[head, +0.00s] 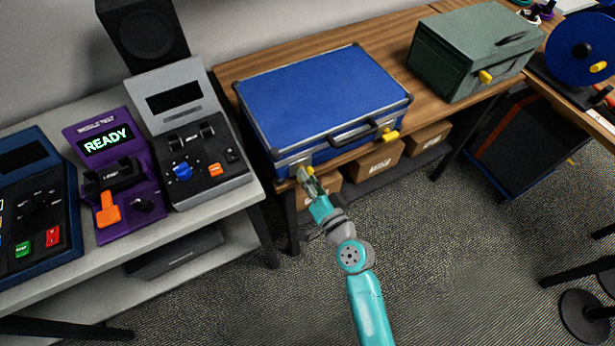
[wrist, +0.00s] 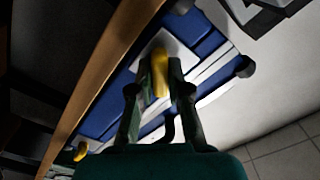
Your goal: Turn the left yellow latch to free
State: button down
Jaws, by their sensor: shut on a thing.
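A blue case (head: 320,90) with silver edges lies closed on the wooden bench. Its left yellow latch (wrist: 159,72) shows in the wrist view between my fingers, over a pale plate on the case's front. In the head view my gripper (head: 304,176) is at the case's front left corner and hides most of that latch. My gripper (wrist: 160,88) is shut on the left latch. The right yellow latch (head: 389,134) sits at the front right, beside the dark handle (head: 352,134); it also shows in the wrist view (wrist: 80,151).
A green case (head: 470,52) with a yellow latch stands to the right on the wooden bench (head: 395,25). Control boxes, one purple (head: 115,165) reading READY, stand on the grey table at left. Cardboard boxes (head: 376,160) sit below the bench. The floor in front is clear.

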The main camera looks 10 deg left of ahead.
jog(key=shift+n, duration=4.8)
jog(key=shift+f, duration=0.1)
jog(key=c, duration=1.1)
grip_release()
jog(key=v, duration=1.2)
